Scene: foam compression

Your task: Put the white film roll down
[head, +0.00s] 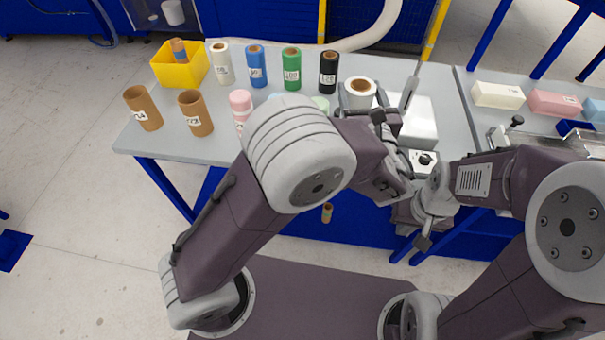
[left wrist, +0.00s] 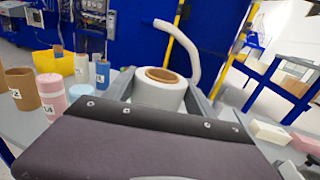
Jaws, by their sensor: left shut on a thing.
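The white film roll (head: 361,86) has a brown cardboard core and stands upright at the back middle of the grey table. In the left wrist view the white film roll (left wrist: 159,94) sits between the two grey fingers of my left gripper (left wrist: 160,98). In the head view my left gripper (head: 374,100) is shut on it, one finger showing at its right. My arm hides the roll's lower part, so I cannot tell whether it touches the table. My right gripper (head: 418,232) is in front of the table's edge, and its fingers are unclear.
Black (head: 328,72), green (head: 291,69), blue (head: 256,67) and white (head: 222,64) labelled rolls stand left of the film roll. A yellow bin (head: 182,72), brown tubes (head: 196,113) and a pink roll (head: 240,105) are further left. A white-topped device (head: 418,120) is close at right.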

